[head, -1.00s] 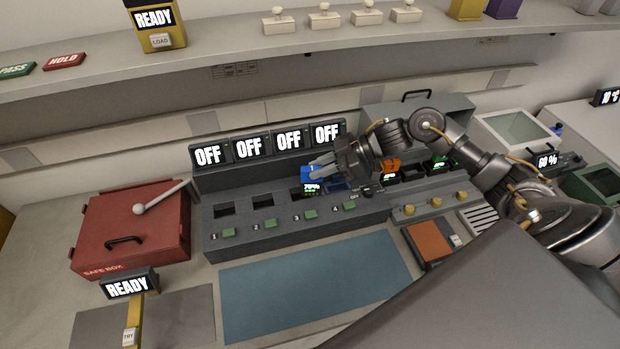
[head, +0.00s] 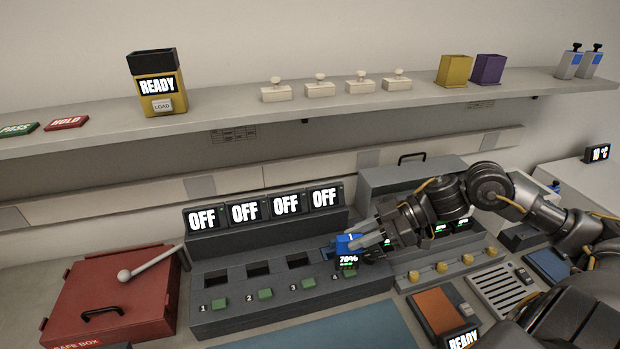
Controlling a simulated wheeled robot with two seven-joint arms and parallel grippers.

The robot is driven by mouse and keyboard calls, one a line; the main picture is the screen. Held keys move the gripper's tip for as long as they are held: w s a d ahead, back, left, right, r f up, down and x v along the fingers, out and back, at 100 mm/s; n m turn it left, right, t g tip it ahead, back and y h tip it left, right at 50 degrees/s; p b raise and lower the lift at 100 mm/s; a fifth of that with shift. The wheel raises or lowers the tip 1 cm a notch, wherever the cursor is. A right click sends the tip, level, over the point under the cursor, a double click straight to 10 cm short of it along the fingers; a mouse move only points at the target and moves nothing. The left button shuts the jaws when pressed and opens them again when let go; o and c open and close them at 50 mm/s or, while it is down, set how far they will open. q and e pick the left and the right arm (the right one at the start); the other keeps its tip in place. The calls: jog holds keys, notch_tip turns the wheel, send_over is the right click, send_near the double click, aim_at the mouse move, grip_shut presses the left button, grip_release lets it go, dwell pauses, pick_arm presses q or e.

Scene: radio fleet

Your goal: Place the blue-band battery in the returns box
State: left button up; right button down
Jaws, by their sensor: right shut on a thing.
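My right gripper (head: 362,242) is shut on a blue battery (head: 346,242), with a small display (head: 348,260) reading about 70% at its lower end. It holds the battery over the right end of the dark charging dock (head: 240,301), around bay 4, which it hides. Whether the battery touches the dock is unclear. Bays 1, 2 and 3 (head: 300,261) look empty. My left gripper is not in view. No box here carries a readable returns label.
A red safe box (head: 112,300) with a lever stands left of the dock. The shelf above holds a yellow bin (head: 454,71), a purple bin (head: 488,70) and a yellow READY loader (head: 158,88). A grey case (head: 400,178) stands behind my right arm.

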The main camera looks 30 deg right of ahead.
aim_at(337, 251)
jog(key=shift+w+a+f, duration=0.1)
jog(key=shift+a+f, duration=0.2)
jog(key=shift+m+t, duration=0.5)
jog(key=shift+m, duration=0.2)
jog(key=x, duration=0.3)
jog(key=s+b+x, duration=0.1)
jog(key=x, duration=0.1)
jog(key=shift+a+f, duration=0.3)
jog(key=shift+f, duration=0.1)
jog(key=w+a+h, duration=0.1)
jog(key=w+a, duration=0.1)
jog(key=a, duration=0.4)
jog(key=shift+w+a+f+t, duration=0.15)
jog(key=shift+a+f+t, duration=0.05)
jog(key=shift+f+t, duration=0.25)
jog(key=shift+m, duration=0.3)
